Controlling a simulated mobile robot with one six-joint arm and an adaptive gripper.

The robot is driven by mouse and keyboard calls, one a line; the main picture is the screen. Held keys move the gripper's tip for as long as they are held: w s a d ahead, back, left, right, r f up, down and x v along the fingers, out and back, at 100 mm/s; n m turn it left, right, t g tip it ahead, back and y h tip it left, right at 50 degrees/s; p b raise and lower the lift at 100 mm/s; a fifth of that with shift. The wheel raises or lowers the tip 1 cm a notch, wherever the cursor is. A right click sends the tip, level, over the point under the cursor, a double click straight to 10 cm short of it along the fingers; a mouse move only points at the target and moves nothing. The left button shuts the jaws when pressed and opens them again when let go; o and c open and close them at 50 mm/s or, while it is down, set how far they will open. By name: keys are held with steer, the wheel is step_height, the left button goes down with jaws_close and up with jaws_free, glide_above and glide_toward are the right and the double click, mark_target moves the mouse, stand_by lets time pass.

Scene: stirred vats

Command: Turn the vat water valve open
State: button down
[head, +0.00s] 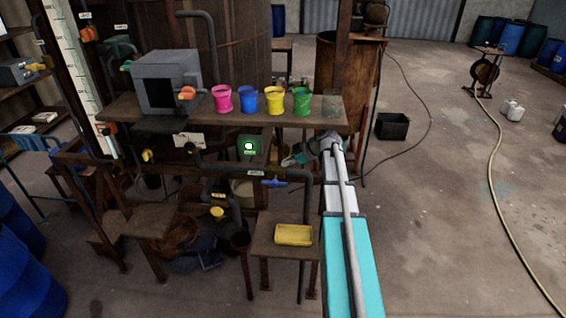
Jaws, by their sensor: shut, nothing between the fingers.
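A valve with a blue lever handle (272,183) sits on the dark pipework under the shelf, below a small pale label (256,173). The label is too small to read, so I cannot tell for certain that this is the vat water valve. The blue handle lies roughly level in the picture. My gripper (287,161) is at the end of my arm, under the right part of the shelf, above and slightly right of the blue handle. It is shut and empty, and appears apart from the handle. A large brown wooden vat (228,45) stands behind.
A shelf (170,112) above holds a grey box (166,82) and pink, blue, yellow and green buckets. A green-lit box (250,148) hangs beneath. A low table (268,250) holds a yellow tray (293,235). A hose (495,160) crosses open floor at right.

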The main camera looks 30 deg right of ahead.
steer(key=c, duration=1.4)
jaws_free()
steer(key=c, duration=1)
jaws_free()
steer(key=shift+a+f, duration=0.15)
steer(key=shift+f, duration=0.05)
steer(key=o, duration=0.4)
steer(key=shift+m+g+h, duration=0.3)
steer(key=shift+m+g, duration=0.5)
steer(key=s+a+f+b, duration=0.1)
steer(key=a, duration=0.1)
steer(key=s+a+f+b, duration=0.1)
steer(key=a+f, duration=0.1)
steer(key=a+f+b, duration=0.1)
steer(key=f+b, duration=0.1)
steer(key=shift+s+a+f, duration=0.2)
steer(key=shift+s+a, duration=0.2)
steer(key=shift+c, duration=0.2)
steer(key=s+a+f+m+g+h+b, duration=0.5)
steer(key=s+a+f+m+b, duration=0.6)
steer(key=s+a+f+b, duration=0.5)
step_height(320, 180, down, 5)
steer(key=s+a+h, duration=0.1)
steer(key=s+h, duration=0.1)
steer(key=shift+s+a, duration=0.15)
steer(key=shift+s, duration=0.25)
steer(key=shift+f, duration=0.1)
